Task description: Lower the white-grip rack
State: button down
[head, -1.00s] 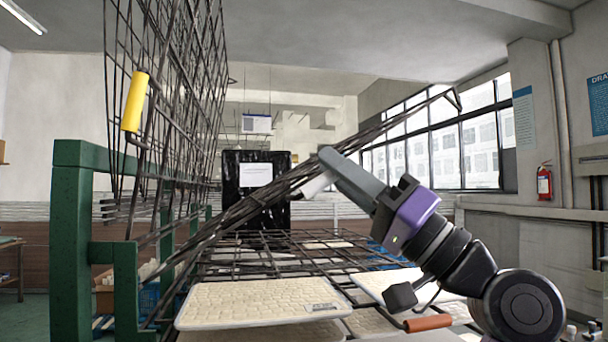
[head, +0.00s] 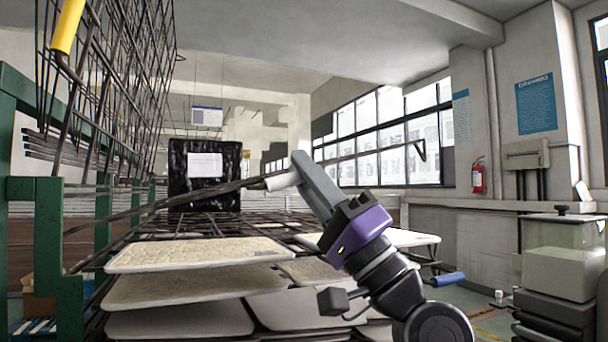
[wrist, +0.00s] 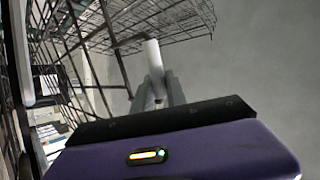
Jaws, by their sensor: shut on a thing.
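The white-grip rack (head: 150,208) is a dark wire panel seen almost edge-on in the head view. It slopes gently up to the right from the green frame, above the trays. Its white grip (head: 284,181) is at my gripper's fingertips. My gripper (head: 299,167) is shut on this grip. In the wrist view the white grip (wrist: 153,56) stands up between the fingers (wrist: 158,92), which partly hide its lower end.
A yellow-grip rack (head: 68,25) stands raised at the left on the green frame (head: 62,235). Below are stacked cream trays (head: 200,254) on wire racks. A blue grip (head: 447,279) juts out at the right. A tank (head: 563,258) stands far right.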

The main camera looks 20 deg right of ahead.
jog(key=shift+d, duration=0.1)
jog(key=c, duration=1.3)
grip_release()
jog(key=shift+c, duration=0.2)
